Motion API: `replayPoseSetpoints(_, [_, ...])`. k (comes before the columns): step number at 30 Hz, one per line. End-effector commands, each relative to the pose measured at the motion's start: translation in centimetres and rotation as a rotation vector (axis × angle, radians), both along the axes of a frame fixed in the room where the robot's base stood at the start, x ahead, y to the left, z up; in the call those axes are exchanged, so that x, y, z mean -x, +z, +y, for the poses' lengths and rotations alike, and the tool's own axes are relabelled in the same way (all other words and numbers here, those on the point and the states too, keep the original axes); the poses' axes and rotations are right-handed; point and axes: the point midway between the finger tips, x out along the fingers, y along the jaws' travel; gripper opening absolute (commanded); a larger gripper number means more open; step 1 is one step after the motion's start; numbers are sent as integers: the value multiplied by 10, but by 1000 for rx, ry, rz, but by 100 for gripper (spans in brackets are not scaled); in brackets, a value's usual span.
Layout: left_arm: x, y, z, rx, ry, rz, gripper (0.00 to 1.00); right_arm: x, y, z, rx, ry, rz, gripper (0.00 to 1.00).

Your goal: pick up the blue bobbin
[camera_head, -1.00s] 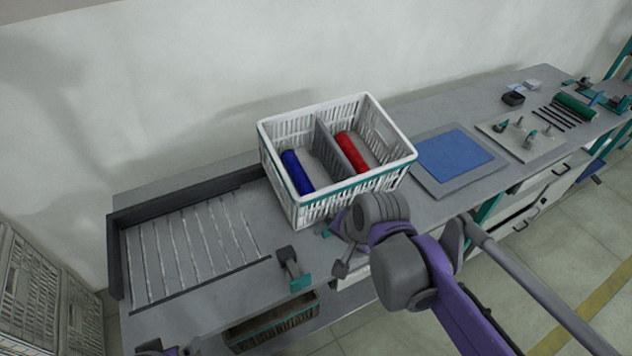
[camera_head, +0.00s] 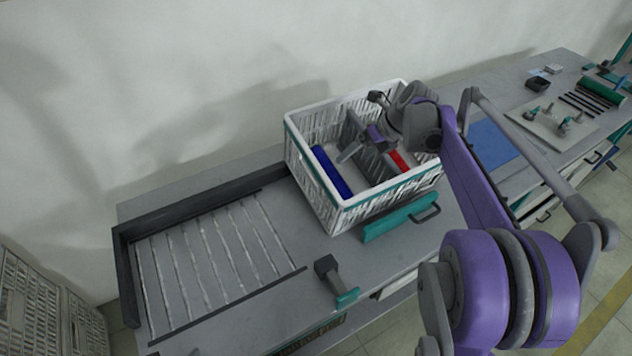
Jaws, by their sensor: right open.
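The blue bobbin (camera_head: 332,172) lies in the left compartment of the white crate (camera_head: 313,203). The red bobbin (camera_head: 398,161) lies in the right compartment, partly hidden by my arm. My right gripper (camera_head: 347,148) is over the crate, near the divider. Its visible finger points down and left, a little to the right of the blue bobbin and apart from it. It is open and holds nothing. My left gripper is not in view.
A slotted rack (camera_head: 210,255) with a dark rim lies left of the crate. A dark-handled tool (camera_head: 328,268) and a teal handled piece (camera_head: 400,219) are at the bench's front. A blue mat (camera_head: 490,146) lies right, partly behind my arm.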

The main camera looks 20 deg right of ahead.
Motion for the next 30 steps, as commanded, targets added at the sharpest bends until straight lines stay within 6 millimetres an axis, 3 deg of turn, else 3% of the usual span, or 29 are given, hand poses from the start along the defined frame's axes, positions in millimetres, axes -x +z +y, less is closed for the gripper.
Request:
replayPoseSetpoints(12, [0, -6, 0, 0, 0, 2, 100, -20, -45, 16, 1, 3, 1, 100])
replayPoseSetpoints(20, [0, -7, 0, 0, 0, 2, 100, -27, -59, 21, 1, 2, 1, 100])
replayPoseSetpoints(30, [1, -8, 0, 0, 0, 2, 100, -46, -95, 35, 1, 3, 0, 100])
